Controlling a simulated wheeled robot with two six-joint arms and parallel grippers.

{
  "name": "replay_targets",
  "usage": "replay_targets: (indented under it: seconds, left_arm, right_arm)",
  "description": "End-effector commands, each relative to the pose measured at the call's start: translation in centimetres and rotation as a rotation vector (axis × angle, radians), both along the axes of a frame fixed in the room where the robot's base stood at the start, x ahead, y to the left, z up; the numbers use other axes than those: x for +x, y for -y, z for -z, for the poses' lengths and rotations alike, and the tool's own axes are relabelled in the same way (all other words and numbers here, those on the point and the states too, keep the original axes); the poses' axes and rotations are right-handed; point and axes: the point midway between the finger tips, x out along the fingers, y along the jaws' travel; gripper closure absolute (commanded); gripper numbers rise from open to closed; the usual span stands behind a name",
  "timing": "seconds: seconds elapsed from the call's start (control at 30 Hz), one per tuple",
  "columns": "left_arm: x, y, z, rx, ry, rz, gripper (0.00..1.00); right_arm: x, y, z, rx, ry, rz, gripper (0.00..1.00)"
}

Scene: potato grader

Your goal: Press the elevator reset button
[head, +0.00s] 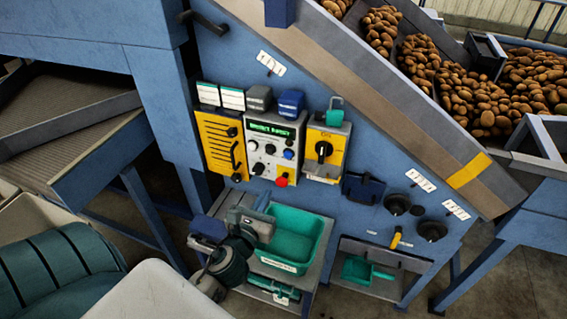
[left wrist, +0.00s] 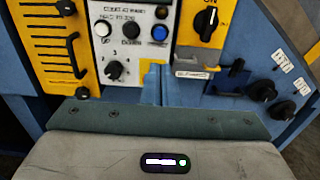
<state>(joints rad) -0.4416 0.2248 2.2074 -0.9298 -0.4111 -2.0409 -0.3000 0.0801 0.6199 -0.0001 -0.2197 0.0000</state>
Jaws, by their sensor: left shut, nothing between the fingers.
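The control panel (head: 271,145) has a green display over a row of round buttons: white (head: 254,145), black (head: 270,149) and blue (head: 288,154). In the left wrist view the white (left wrist: 102,29), black (left wrist: 131,30) and blue (left wrist: 159,33) buttons show near the top. The lettering is too small to tell which is the elevator reset. My left gripper (head: 262,222) is shut and empty, below the panel and in front of the green bin. In the left wrist view its grey body fills the bottom, apart from the buttons. My right gripper is not in view.
A yellow slider panel (head: 219,144) flanks the control panel on the left, a yellow rotary switch box (head: 325,148) on the right. A red mushroom button (head: 281,181) sits below. A green bin (head: 291,243) stands under the panel. The conveyor with potatoes (head: 418,55) rises behind.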

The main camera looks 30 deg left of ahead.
Motion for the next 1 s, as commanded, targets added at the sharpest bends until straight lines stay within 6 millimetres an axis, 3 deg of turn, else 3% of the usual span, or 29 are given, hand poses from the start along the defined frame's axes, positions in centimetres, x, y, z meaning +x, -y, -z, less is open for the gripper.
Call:
replay_targets:
  seconds: [0.6, 0.8, 1.0]
  left_arm:
    - [11.0, -2.6, -0.4, -0.001, 0.001, -0.001, 1.00]
    - [12.8, -3.1, -0.2, -0.002, 0.001, 0.000, 1.00]
    - [13.2, -3.2, 0.0, -0.002, 0.000, 0.000, 1.00]
  right_arm:
    - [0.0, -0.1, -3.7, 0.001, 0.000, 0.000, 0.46]
    - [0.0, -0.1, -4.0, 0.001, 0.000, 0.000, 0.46]
    - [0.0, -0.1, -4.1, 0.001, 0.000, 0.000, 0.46]
